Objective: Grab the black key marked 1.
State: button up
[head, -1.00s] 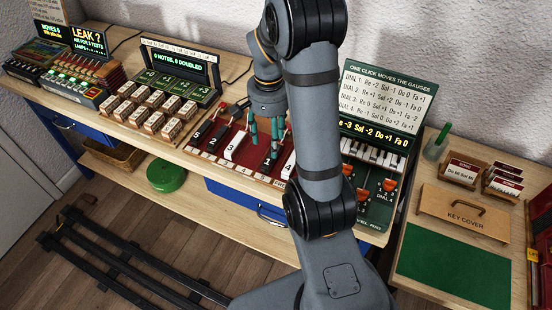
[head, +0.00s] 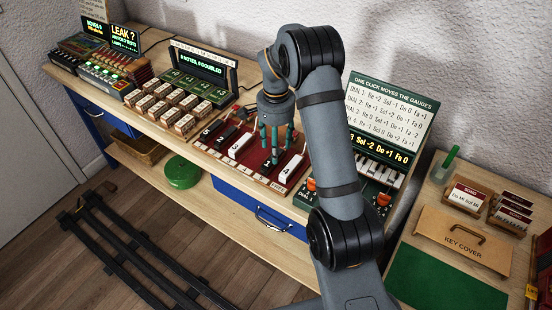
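The black key marked 1 (head: 267,163) lies on the red tray (head: 229,161) in the middle of the bench, between the white key marked 3 (head: 240,145) and the white key marked 4 (head: 291,168). My gripper (head: 275,147) points down over the far end of key 1. Its teal fingers are apart, so it looks open, and nothing shows held in it. The fingers partly hide the back of the key. I cannot tell whether the fingertips touch the key or how far above it they are.
A black key marked 5 (head: 206,132) lies at the tray's left end. Wooden blocks (head: 163,108) and a lit display (head: 197,62) stand to the left. A dial panel, small keyboard and green sign (head: 390,105) stand right, partly behind my arm. The key cover (head: 464,238) lies far right.

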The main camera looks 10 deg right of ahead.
aim_at(281, 153)
jog(key=f, duration=0.2)
jog(key=f+p, duration=0.1)
jog(key=f, duration=0.1)
jog(key=shift+s+d+f, duration=0.15)
jog(key=shift+d+f, duration=0.05)
jog(key=shift+f, duration=0.1)
jog(key=shift+c, duration=0.7)
jog(key=c, duration=1.1)
grip_shut()
